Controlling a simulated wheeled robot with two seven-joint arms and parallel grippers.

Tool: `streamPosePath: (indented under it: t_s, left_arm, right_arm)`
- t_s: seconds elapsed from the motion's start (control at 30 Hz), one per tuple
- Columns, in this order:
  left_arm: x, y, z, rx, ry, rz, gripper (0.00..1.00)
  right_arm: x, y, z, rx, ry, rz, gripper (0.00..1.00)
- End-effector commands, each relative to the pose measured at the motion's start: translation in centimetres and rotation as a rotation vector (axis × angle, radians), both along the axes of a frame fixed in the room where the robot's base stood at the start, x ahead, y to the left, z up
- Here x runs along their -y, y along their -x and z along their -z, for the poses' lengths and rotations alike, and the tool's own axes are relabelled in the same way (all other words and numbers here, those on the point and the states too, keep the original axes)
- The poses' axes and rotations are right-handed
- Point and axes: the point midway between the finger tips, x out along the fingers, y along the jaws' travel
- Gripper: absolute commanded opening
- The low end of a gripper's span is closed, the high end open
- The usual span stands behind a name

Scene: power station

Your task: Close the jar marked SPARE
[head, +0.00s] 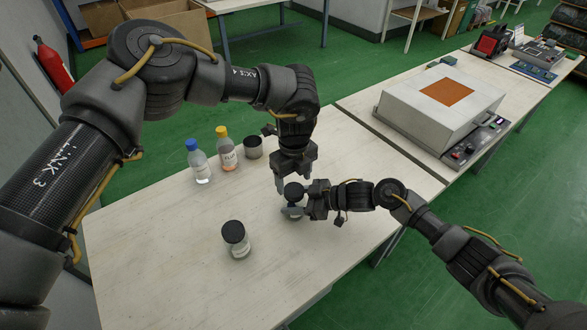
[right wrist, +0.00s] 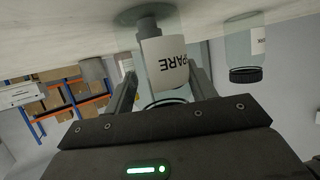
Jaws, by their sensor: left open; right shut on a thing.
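The jar marked SPARE (right wrist: 167,62) is clear glass with a white label and stands upright on the table; the right wrist view shows it upside down. My right gripper (head: 291,208) is shut around its body; its fingers flank the jar in the wrist view. A dark round top, seemingly a lid (head: 293,190), shows above the jar between my grippers. Whether it sits on the jar I cannot tell; the jar's mouth is partly hidden in the wrist view. My left gripper (head: 294,178) is open, pointing down just above this top, with its fingers spread.
A second jar with a black lid (head: 234,232) stands nearer the front; its lid also shows in the wrist view (right wrist: 245,75). A blue-capped bottle (head: 199,162), a yellow-capped bottle (head: 226,150) and a dark container (head: 253,148) stand behind. The table front (head: 150,270) is clear.

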Motion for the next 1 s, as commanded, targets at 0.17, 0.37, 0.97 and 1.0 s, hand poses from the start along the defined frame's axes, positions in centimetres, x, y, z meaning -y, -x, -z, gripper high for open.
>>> streamPosePath:
  t_s: [0.17, 0.37, 0.97, 1.0]
  left_arm:
    - [0.0, 0.0, 2.2, 0.000, 0.000, 0.001, 0.68]
    - [0.0, 0.0, 3.3, 0.001, -0.001, 0.000, 0.68]
    - [0.0, 0.0, 3.3, 0.001, 0.001, 0.001, 0.26]
    - [0.0, 0.0, 3.3, 0.001, 0.001, 0.001, 0.22]
  right_arm:
    - [0.0, 0.0, -0.1, 0.001, -0.001, 0.001, 0.00]
    - [0.0, 0.0, -0.1, 0.001, -0.001, 0.001, 0.00]
    - [0.0, 0.0, -0.1, 0.001, -0.001, 0.001, 0.00]
    - [0.0, 0.0, 0.0, 0.001, -0.001, 0.001, 0.00]
